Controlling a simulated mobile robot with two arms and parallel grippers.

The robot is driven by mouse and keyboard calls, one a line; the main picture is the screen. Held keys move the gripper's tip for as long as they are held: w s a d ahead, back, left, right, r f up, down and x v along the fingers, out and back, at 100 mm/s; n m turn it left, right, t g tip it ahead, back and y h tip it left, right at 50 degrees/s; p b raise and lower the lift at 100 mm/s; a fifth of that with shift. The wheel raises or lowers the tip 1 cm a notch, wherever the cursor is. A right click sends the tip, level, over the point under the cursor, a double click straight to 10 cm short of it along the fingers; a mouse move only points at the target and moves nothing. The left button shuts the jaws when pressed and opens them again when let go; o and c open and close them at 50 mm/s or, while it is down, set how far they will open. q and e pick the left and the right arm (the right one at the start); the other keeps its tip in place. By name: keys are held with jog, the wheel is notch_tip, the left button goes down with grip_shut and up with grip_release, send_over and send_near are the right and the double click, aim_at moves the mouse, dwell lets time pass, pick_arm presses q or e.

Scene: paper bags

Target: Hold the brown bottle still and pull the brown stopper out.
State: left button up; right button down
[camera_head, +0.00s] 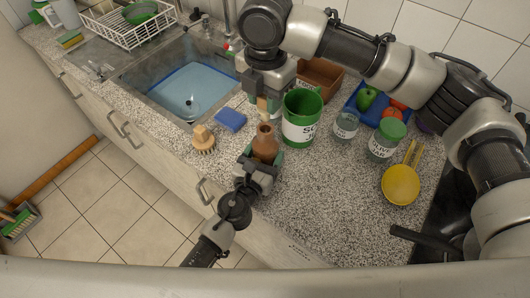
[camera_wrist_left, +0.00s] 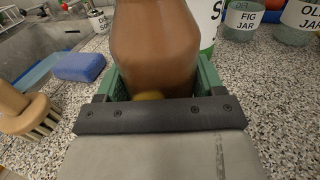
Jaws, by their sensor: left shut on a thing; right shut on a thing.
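The brown bottle (camera_head: 265,146) stands upright near the counter's front edge, left of the white-and-green can. It fills the top middle of the left wrist view (camera_wrist_left: 155,45). My left gripper (camera_head: 263,160) is shut around its body, with green finger pads on both sides in the left wrist view (camera_wrist_left: 160,82). My right gripper (camera_head: 263,105) points down just above the bottle's neck. It is shut on a small tan-brown piece, which looks like the stopper (camera_head: 262,103). The piece appears above the bottle's mouth, but I cannot tell for sure whether they are apart.
The white-and-green can (camera_head: 299,133) is close on the right. Jars (camera_head: 345,125), a blue tray with fruit and a yellow pan (camera_head: 400,186) lie farther right. A wooden brush (camera_head: 203,139) and blue sponge (camera_head: 230,120) are left, before the sink (camera_head: 150,78).

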pick_arm(q)
jog(key=o, duration=1.1)
jog(key=shift+s+a, duration=0.1)
jog(key=v, duration=1.1)
jog(key=shift+s+a, duration=0.2)
jog(key=shift+s, duration=0.15)
